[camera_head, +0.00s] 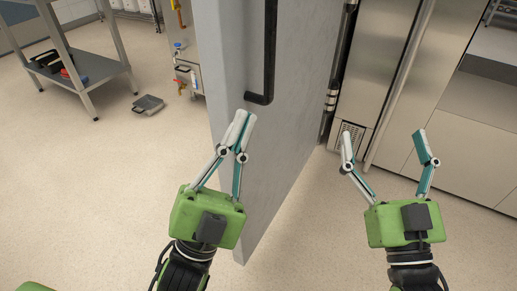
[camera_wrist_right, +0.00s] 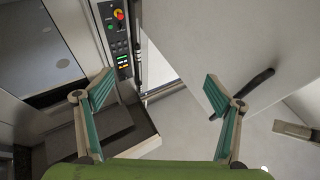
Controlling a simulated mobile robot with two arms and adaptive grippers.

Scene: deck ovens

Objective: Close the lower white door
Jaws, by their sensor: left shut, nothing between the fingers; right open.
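A tall pale door (camera_head: 295,140) stands open in the middle of the head view, seen at a steep angle, with a black bar handle (camera_head: 268,60) on its face. The pale door panel also shows in the right wrist view (camera_wrist_right: 205,40). My left gripper (camera_head: 243,118) is shut and empty, in front of the door's lower part, below the handle; I cannot tell whether it touches. My right gripper (camera_head: 383,134) is open and empty, to the right of the door, before the steel front. Its spread fingers show in the right wrist view (camera_wrist_right: 159,90).
A steel cabinet front (camera_head: 385,60) with a vertical edge stands behind the door at right. A control panel with lit buttons (camera_wrist_right: 120,45) shows in the right wrist view. A grey shelf cart (camera_head: 85,68) and a dustpan-like item (camera_head: 148,104) are at left.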

